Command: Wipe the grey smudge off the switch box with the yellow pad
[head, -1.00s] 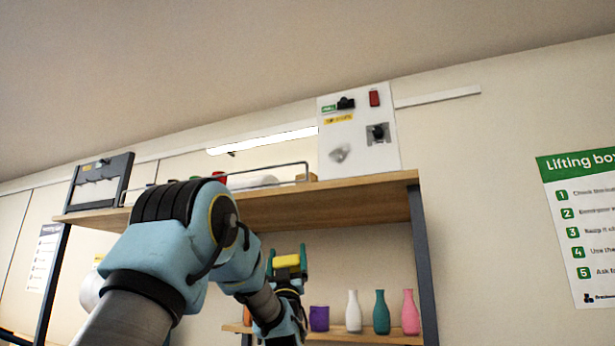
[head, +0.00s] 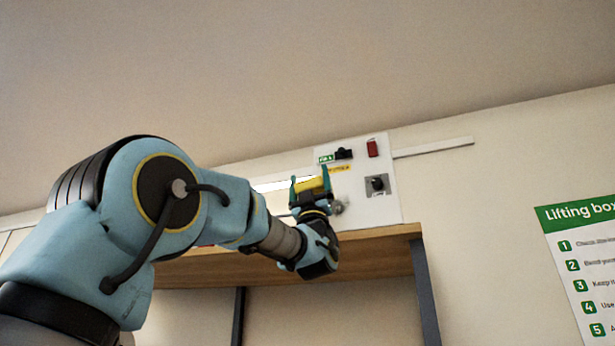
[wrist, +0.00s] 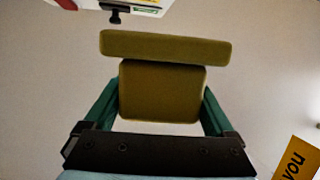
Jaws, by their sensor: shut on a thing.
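The white switch box (head: 390,207) stands at the right end of the upper shelf in the head view. It carries a black handle, a red switch and a black knob. The grey smudge (head: 337,207) shows low on its left side, partly hidden by my gripper. My gripper (head: 311,184) is raised in front of the box's left edge and is shut on the yellow pad (head: 312,185). In the wrist view the pad (wrist: 162,90) sits between the green fingers, and a corner of the box (wrist: 150,10) shows at the top. I cannot see the pad touching the box.
The wooden upper shelf (head: 370,252) runs below the box, on dark posts (head: 427,290). A green and white lifting sign (head: 585,245) hangs on the wall at the right.

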